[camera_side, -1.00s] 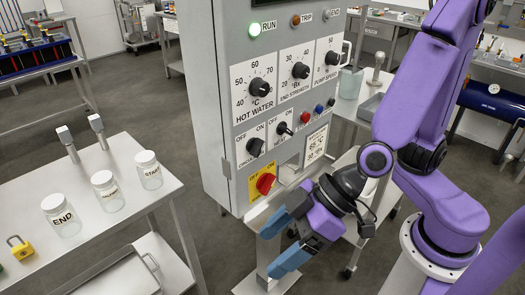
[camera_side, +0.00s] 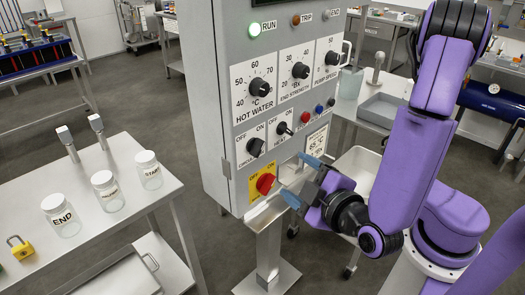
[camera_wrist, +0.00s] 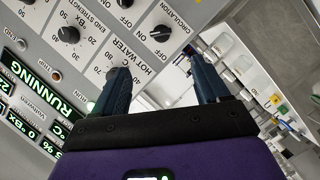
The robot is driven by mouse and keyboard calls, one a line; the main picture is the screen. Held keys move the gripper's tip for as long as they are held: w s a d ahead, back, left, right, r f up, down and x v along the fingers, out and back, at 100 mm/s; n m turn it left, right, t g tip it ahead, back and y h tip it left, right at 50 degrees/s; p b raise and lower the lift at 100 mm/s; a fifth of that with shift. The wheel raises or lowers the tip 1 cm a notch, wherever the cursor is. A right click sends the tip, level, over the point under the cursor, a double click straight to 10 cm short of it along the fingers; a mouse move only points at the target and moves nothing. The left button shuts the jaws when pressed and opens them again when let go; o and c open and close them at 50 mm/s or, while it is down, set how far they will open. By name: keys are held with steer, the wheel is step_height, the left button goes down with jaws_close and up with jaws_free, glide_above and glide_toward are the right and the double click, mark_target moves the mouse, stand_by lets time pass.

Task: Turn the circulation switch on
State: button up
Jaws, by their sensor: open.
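The circulation switch (camera_side: 255,147) is a black knob on a white OFF/ON plate at the lower left of the grey control panel (camera_side: 222,95). I cannot tell for sure which way it points. It also shows in the wrist view (camera_wrist: 160,33), top centre, ahead of the fingers. My gripper (camera_side: 300,179) is open and empty, with blue fingers aimed at the panel. In the side view it is to the right of and below the switch, apart from it. In the wrist view my gripper (camera_wrist: 156,61) has a finger on each side of the hot water plate's edge.
The heat switch (camera_side: 284,129) sits just right of the circulation switch. A red knob on a yellow plate (camera_side: 264,184) is below it. The hot water dial (camera_side: 260,88) is above. A tray sticks out below the panel. The green RUN lamp (camera_side: 254,29) is lit.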

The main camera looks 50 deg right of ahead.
mark_target(261, 150)
steer(key=x, duration=1.6)
steer(key=shift+w+f, duration=0.15)
steer(key=shift+w, duration=0.05)
steer(key=shift+c, duration=0.3)
steer(key=c, duration=1)
